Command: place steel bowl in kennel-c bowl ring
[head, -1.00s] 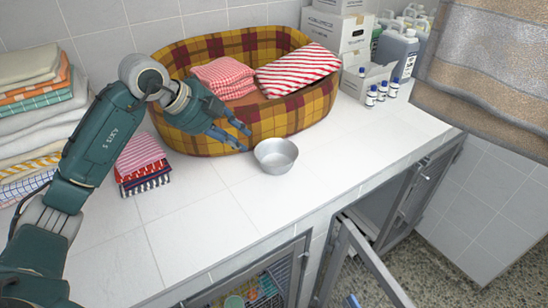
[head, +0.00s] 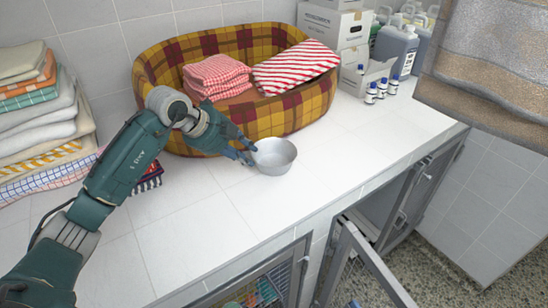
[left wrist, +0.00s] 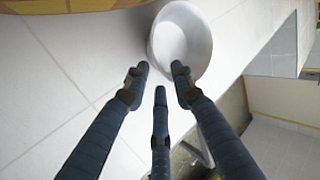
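The steel bowl (head: 274,158) stands upright and looks empty on the white tiled counter, in front of the plaid bed. My left gripper (head: 246,150) is at the bowl's left side, its fingertips close to the rim. In the left wrist view, the bowl (left wrist: 180,38) lies just beyond the spread fingers (left wrist: 160,72), and the right fingertip overlaps its near edge. I cannot tell whether the fingers touch it. A kennel with an open framed door (head: 358,262) is below the counter. No bowl ring can be made out. My right gripper is out of view.
The plaid bed (head: 300,112) holds folded towels behind the gripper. Stacked towels (head: 40,110) are at left; small bottles (head: 376,92) and boxes are at back right. A towel (head: 490,60) hangs at upper right. The counter's front and right are clear.

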